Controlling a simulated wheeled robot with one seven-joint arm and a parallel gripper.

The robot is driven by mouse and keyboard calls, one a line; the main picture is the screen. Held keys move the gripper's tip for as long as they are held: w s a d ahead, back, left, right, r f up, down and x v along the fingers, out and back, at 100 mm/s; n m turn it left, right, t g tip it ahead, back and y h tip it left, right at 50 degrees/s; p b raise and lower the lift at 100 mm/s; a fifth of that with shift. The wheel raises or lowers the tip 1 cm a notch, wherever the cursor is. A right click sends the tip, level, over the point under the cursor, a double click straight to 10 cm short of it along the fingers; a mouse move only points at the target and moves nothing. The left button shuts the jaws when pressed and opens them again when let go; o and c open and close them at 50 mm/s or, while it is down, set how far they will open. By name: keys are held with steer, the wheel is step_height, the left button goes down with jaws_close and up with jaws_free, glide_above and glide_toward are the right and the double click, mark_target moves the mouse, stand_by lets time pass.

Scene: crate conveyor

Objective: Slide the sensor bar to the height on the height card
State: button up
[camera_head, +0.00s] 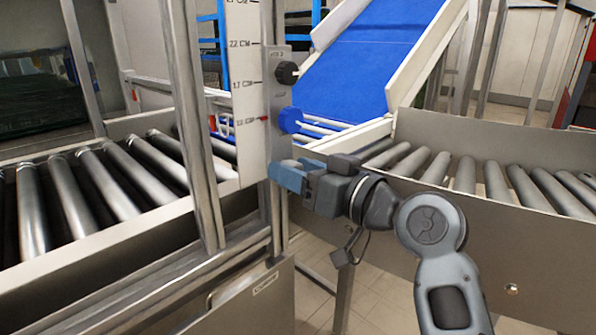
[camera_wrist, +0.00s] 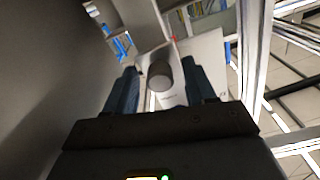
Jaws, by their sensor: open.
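A grey sensor bracket (camera_head: 276,98) sits on the upright post, in front of a white scale strip (camera_head: 249,150). It carries a black knob (camera_head: 288,73) and a blue round part (camera_head: 290,121). Its red pointer (camera_head: 264,118) is by the lowest readable mark, which looks like 12 CM. My gripper (camera_head: 284,176) is just below the blue part, with its fingers toward the post. In the wrist view my open gripper (camera_wrist: 162,84) has a dark round knob (camera_wrist: 161,69) between or just beyond its fingers; I cannot tell which. I cannot make out a height card.
Roller conveyors lie to the left (camera_head: 90,190) and right (camera_head: 465,175) of the post. A blue sloping belt (camera_head: 375,60) rises behind it. A metal frame upright (camera_head: 192,120) stands close to the left of the scale. Floor shows below the right conveyor.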

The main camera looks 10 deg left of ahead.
steer(key=v, duration=0.7)
steer(key=shift+s+d, duration=0.25)
steer(key=shift+d, duration=0.05)
steer(key=shift+f, duration=0.1)
steer(key=s+d+f+m+t+h+p, duration=0.45)
steer(key=s+d+f+m+h, duration=0.5)
steer(key=s+d+f, duration=0.55)
steer(key=s+d+r+h+p, duration=0.1)
steer(key=s+r, duration=0.1)
steer(key=s, duration=0.7)
steer(key=s+d+r+n+h+p, duration=0.1)
steer(key=s+d+h+p, duration=0.1)
steer(key=s, duration=0.7)
steer(key=s+d+r+h+p, duration=0.1)
steer(key=s+d+r+p, duration=0.1)
steer(key=s, duration=0.7)
steer(key=shift+r+g+h, duration=0.35)
